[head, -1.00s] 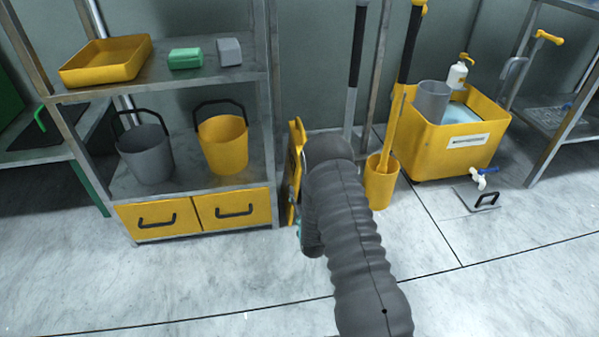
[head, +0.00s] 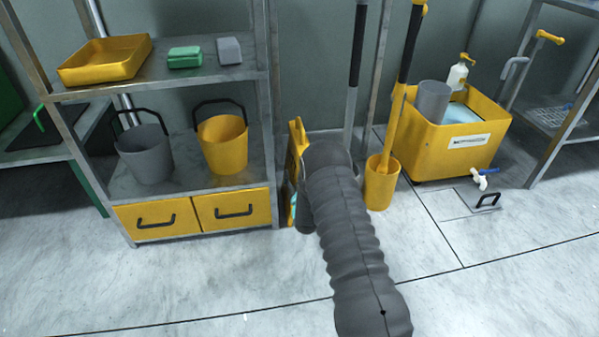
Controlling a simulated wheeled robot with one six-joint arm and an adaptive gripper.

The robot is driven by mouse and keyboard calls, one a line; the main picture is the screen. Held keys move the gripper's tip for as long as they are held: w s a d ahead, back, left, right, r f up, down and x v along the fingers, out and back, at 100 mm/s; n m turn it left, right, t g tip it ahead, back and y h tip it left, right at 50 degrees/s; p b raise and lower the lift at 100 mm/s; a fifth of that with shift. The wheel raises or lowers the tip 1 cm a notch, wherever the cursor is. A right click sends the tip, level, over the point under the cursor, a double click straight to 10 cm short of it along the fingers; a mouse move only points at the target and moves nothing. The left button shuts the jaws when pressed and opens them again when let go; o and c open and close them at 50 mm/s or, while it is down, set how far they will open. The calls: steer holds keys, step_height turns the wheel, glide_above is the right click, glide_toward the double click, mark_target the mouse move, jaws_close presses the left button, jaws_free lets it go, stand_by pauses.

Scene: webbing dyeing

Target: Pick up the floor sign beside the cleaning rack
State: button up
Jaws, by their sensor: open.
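The yellow floor sign (head: 296,142) stands upright, close against the right side of the cleaning rack (head: 262,60). Only its narrow yellow edge and part of a face with dark marks show. My dark grey arm hides the rest. My arm reaches down and away to the sign, and its wrist end is just in front of the sign's lower part. My gripper (head: 293,206) is mostly hidden behind my arm. Only a small pale teal bit of it shows, low beside the sign. The gripper is open. I cannot tell whether it touches the sign.
The rack holds a yellow tray (head: 105,66), a grey bucket (head: 146,155), a yellow bucket (head: 222,145) and yellow drawers (head: 234,211). Right of my arm stand a slim yellow bin (head: 381,187) with a long handle and a yellow tub (head: 455,155). The front floor is clear.

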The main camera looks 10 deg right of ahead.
jaws_close()
steer(key=shift+r, duration=0.1)
